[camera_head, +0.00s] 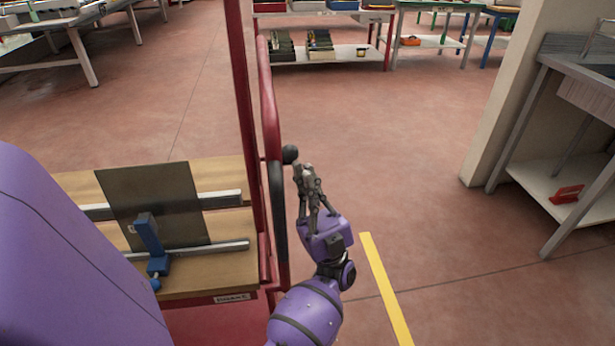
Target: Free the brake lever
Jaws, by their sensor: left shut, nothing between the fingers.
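A black ball knob (290,154) sticks out from the red cart frame (267,100), at its right side; it looks like the end of the brake lever, whose shaft I cannot make out clearly. A dark grip (278,215) runs down the red rail below the knob. My left gripper (304,168) is shut and empty, with its fingertips just right of and slightly below the knob. I cannot tell whether they touch it. My right gripper is not in view.
The cart's wooden deck (205,272) carries a dark upright pane (150,195), a blue clamp (148,235) and metal rails. A metal-topped bench (585,72) stands at the right beside a pale pillar (495,90). The floor (400,130) right of the cart is clear, with a yellow line (385,288).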

